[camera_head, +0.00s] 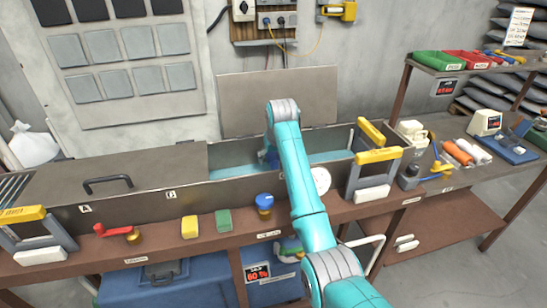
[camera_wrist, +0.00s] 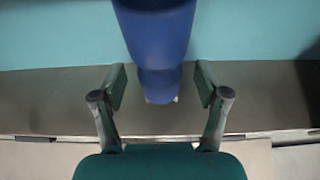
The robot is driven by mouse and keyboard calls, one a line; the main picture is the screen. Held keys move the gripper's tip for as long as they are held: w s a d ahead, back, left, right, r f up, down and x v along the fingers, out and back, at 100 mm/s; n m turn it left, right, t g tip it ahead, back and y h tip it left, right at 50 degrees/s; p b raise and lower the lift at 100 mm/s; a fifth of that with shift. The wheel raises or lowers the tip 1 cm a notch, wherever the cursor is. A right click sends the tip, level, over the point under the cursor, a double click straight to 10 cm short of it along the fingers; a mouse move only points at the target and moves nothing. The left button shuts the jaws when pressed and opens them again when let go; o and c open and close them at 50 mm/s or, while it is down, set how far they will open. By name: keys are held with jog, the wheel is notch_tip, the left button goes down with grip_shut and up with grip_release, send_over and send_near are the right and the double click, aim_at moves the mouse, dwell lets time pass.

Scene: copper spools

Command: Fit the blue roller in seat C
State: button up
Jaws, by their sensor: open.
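The blue roller (camera_wrist: 157,35) runs down from the top of the wrist view, and its narrower end lies between my fingertips. My gripper (camera_wrist: 160,78) is open, with a visible gap on each side of the roller. In the head view, a small dark blue part (camera_head: 270,156) shows inside the long metal trough, beside my arm; I cannot tell whether it is roller or gripper. My arm hides much of that area. The trough's front wall (camera_head: 140,207) carries labels A and B on the left. I cannot make out a seat C label.
A metal lid (camera_head: 125,170) with a black handle covers the trough's left part. Yellow-topped brackets (camera_head: 378,156) stand at its right end. A red lever (camera_head: 115,231), yellow and green blocks and a blue knob (camera_head: 264,201) line the front ledge. Rollers (camera_head: 457,152) lie on the right bench.

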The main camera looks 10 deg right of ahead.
jog(key=v, duration=1.1)
jog(key=shift+r, duration=0.1)
jog(key=shift+s+r, duration=0.15)
jog(key=shift+r, duration=0.25)
